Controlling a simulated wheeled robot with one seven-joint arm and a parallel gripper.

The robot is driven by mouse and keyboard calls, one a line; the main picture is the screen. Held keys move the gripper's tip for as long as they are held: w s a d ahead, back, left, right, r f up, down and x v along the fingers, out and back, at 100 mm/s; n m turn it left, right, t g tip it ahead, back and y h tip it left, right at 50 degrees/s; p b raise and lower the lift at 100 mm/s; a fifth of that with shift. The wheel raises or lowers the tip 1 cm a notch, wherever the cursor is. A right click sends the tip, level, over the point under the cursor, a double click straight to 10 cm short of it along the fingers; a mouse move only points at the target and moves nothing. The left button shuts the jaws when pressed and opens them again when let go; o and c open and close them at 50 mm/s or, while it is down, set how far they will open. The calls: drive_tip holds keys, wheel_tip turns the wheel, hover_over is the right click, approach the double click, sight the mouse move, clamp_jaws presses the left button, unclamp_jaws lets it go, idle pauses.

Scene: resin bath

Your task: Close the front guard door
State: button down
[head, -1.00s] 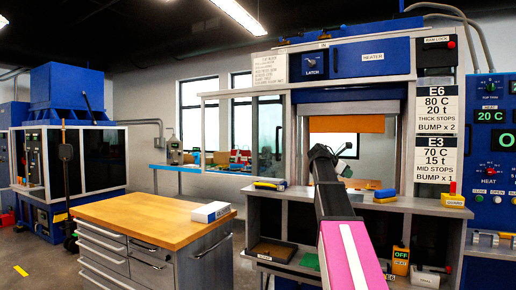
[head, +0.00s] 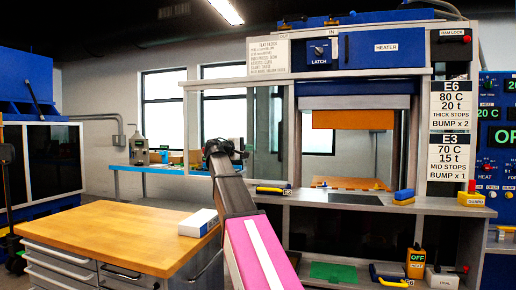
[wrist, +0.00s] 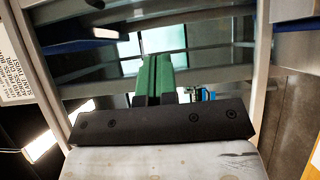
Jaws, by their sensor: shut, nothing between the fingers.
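The front guard door (head: 265,120) is a clear panel in a grey frame. It stands slid out to the left of the press, and the press opening (head: 348,150) is uncovered. My gripper (head: 222,147) is in front of the panel's lower left part in the head view. In the wrist view my gripper's green fingers (wrist: 155,75) are together and empty, with grey frame bars and clear panes beyond them. I cannot tell whether the fingertips touch the door. No door handle shows clearly.
A wood-topped drawer cabinet (head: 120,232) stands at the left front, with a white box (head: 198,222) on it. A blue bench (head: 150,169) stands behind.

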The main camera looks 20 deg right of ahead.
drive_tip(key=s+x, duration=0.2)
drive_tip(key=x, duration=1)
drive_tip(key=shift+d, duration=0.7)
drive_tip(key=shift+s+d, duration=0.1)
drive_tip(key=shift+s, duration=0.05)
drive_tip(key=s+d, duration=1.1)
drive_tip(key=d, duration=0.5)
drive_tip(key=s+d, duration=1.2)
drive_tip(key=d, duration=0.4)
drive_tip(key=s+d, duration=1.1)
drive_tip(key=d, duration=0.5)
drive_tip(key=shift+s, duration=0.4)
drive_tip(key=shift+d, duration=0.1)
